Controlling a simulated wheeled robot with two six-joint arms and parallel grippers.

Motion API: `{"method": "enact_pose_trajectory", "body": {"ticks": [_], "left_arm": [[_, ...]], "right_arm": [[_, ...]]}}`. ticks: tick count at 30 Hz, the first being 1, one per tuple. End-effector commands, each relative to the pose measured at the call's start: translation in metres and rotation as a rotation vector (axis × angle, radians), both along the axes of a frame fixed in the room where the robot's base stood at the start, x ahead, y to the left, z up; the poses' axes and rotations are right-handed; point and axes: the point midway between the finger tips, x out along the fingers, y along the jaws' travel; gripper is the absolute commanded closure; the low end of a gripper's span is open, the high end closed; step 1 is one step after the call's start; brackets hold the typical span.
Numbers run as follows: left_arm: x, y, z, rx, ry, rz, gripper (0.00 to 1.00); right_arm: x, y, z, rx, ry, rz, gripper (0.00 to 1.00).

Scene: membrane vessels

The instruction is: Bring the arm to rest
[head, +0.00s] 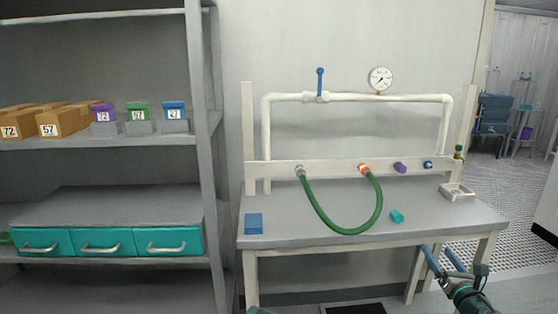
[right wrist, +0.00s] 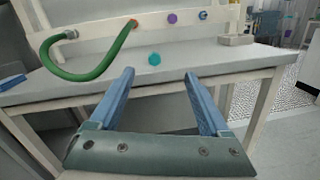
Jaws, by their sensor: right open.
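My right gripper (head: 446,262) is low at the front right of the workbench (head: 290,240) in the head view. Its two blue fingers are apart with nothing between them. In the right wrist view the open gripper (right wrist: 160,88) points toward the bench's front edge, apart from it. Of my left arm, only a small teal piece shows at the bottom edge of the head view; the left gripper itself is not seen.
A green hose (head: 345,230) hangs in a loop from the bench's rail. A teal piece (head: 397,216), a blue block (head: 254,224) and a white tray (head: 457,192) are on the bench. A shelf (head: 110,220) stands left. Open floor lies right.

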Motion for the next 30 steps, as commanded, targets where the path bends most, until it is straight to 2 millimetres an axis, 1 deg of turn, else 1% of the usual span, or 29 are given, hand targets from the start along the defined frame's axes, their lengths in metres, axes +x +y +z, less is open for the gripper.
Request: {"method": "enact_pose_trajectory", "body": {"ticks": [1, 5, 8, 11, 14, 15, 17, 18, 20, 21, 23, 24, 26, 27, 29, 30], "left_arm": [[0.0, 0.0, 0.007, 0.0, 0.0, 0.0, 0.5], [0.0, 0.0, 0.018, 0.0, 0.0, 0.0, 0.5], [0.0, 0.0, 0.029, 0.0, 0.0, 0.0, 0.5], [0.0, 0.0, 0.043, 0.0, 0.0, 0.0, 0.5], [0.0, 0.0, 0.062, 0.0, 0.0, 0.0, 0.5], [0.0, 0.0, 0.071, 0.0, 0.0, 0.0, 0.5], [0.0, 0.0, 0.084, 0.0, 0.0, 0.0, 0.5], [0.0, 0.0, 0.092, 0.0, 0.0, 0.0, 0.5], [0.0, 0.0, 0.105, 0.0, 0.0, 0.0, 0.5], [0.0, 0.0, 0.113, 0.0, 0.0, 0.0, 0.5], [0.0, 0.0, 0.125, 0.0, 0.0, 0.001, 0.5], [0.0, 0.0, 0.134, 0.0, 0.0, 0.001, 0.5], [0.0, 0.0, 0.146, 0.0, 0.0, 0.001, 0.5], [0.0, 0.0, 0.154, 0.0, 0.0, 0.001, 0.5], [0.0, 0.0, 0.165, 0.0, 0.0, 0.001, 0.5], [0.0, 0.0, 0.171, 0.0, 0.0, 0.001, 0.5]], "right_arm": [[0.004, 0.003, 0.008, 0.04, -0.009, -0.013, 0.19], [0.013, 0.008, 0.024, 0.18, -0.038, -0.068, 0.19], [0.021, 0.012, 0.035, 0.32, -0.061, -0.122, 0.19], [0.028, 0.02, 0.045, 0.498, -0.081, -0.185, 0.19], [0.034, 0.034, 0.052, 0.736, -0.093, -0.269, 0.19], [0.036, 0.042, 0.052, 0.852, -0.092, -0.314, 0.19], [0.037, 0.058, 0.047, 1.032, -0.082, -0.387, 0.19], [0.035, 0.07, 0.042, 1.15, -0.07, -0.442, 0.19], [0.031, 0.091, 0.031, 1.32, -0.043, -0.532, 0.19], [0.026, 0.108, 0.022, 1.427, -0.021, -0.598, 0.19], [0.015, 0.136, 0.009, 1.574, 0.023, -0.708, 0.19], [0.005, 0.156, 0.0, 1.663, 0.056, -0.789, 0.19], [-0.013, 0.19, -0.012, 1.782, 0.111, -0.922, 0.19], [-0.028, 0.214, -0.02, 1.846, 0.152, -1.018, 0.19], [-0.053, 0.248, -0.029, 1.916, 0.208, -1.166, 0.19], [-0.07, 0.268, -0.033, 1.946, 0.245, -1.262, 0.19]]}}
